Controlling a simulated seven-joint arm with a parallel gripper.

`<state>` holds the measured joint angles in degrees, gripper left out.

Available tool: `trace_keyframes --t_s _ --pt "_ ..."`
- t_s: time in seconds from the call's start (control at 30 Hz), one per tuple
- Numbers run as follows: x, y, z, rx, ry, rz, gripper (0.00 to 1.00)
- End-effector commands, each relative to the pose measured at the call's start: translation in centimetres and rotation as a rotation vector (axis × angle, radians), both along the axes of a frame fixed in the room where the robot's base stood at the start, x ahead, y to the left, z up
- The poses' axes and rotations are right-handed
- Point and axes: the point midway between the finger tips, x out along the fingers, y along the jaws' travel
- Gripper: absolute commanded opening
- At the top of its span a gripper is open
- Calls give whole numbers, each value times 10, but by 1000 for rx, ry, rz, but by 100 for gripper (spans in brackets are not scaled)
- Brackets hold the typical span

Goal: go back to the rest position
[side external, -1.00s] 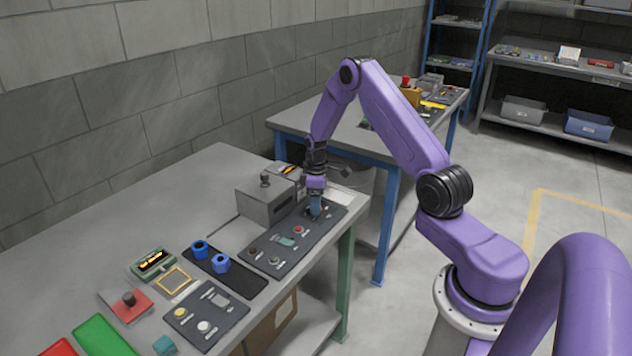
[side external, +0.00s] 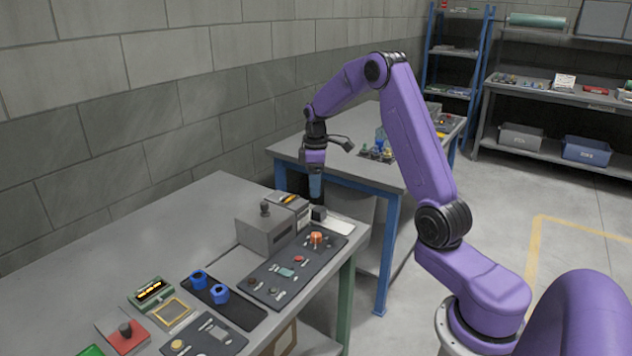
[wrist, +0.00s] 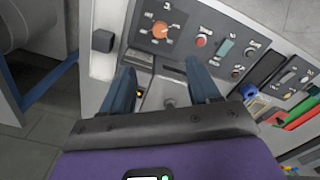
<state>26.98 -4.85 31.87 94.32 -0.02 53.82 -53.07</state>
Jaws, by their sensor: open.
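My gripper (side external: 316,190) hangs above the far end of the near workbench (side external: 120,245), fingers pointing down. In the wrist view its two blue fingers (wrist: 162,85) are spread apart with nothing held between them. Below them is the dark control panel (side external: 285,272) with an orange knob (side external: 315,238) at its far end; the knob also shows in the wrist view (wrist: 160,31). The fingers are clear of the knob and the panel.
A grey box with a lever (side external: 265,232) stands beside the panel. A small black block (side external: 319,213) sits below the gripper. A second table (side external: 375,120) with small parts stands behind. Air above the near bench is open.

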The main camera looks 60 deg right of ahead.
Motion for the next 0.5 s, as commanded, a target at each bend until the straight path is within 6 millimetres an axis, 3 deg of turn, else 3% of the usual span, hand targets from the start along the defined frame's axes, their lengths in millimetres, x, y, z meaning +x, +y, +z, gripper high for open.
trace_keyframes --t_s 0.37,0.5 --pt "0 1 3 0 0 1 61" --pt "0 17 7 0 -1 19 61"
